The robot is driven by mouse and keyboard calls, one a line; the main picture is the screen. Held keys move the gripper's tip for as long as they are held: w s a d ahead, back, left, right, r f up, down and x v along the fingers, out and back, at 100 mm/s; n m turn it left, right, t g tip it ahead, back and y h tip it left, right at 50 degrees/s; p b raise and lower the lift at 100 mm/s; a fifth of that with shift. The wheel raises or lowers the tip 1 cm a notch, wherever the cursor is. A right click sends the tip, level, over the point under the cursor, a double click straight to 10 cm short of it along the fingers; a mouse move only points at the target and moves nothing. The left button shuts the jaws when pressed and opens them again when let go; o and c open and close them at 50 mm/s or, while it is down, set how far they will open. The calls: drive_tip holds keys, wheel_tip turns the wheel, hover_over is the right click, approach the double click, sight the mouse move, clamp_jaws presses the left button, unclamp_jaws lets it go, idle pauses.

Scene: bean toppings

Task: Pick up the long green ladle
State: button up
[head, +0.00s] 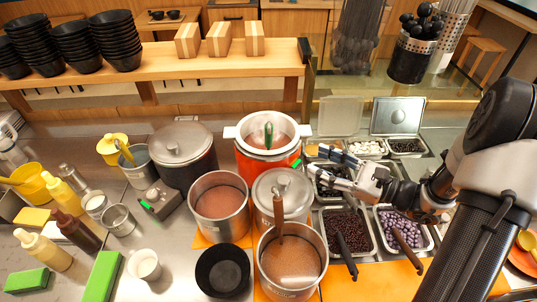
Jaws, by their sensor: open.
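The long green ladle (268,134) stands in the orange pot with a white rim (238,131). Its green handle rises from the reddish-brown contents, and its lower end is hidden in them. My gripper (318,160) is open and empty, to the right of the pot and a little lower in the picture than the ladle. Its fingers point left towards the pot and are apart from the ladle. They partly cover the topping trays behind them.
Lidded metal pots (181,142) and an open pot of brown liquid (220,203) crowd the counter. A pot with a brown-handled ladle (279,215) is at the front. Bean trays (345,226) lie below my gripper. A wooden shelf (165,68) runs behind.

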drive_tip(key=b, duration=0.2)
approach(268, 147)
drive_tip(key=w+a+r, duration=0.1)
drive_tip(key=w+a, duration=0.1)
drive_tip(key=a+r, duration=0.1)
drive_tip(key=a, duration=0.1)
drive_tip(key=shift+w+a+r, duration=0.1)
drive_tip(key=shift+w+r, duration=0.25)
drive_tip(key=shift+w, duration=0.05)
drive_tip(key=b+x, duration=0.1)
drive_tip(key=x, duration=0.3)
drive_tip(key=shift+w+a+f, duration=0.1)
drive_tip(key=shift+w+a, duration=0.1)
drive_tip(key=shift+w, duration=0.2)
drive_tip(key=shift+w+a+m, duration=0.25)
drive_tip(key=shift+m, duration=0.05)
clamp_jaws()
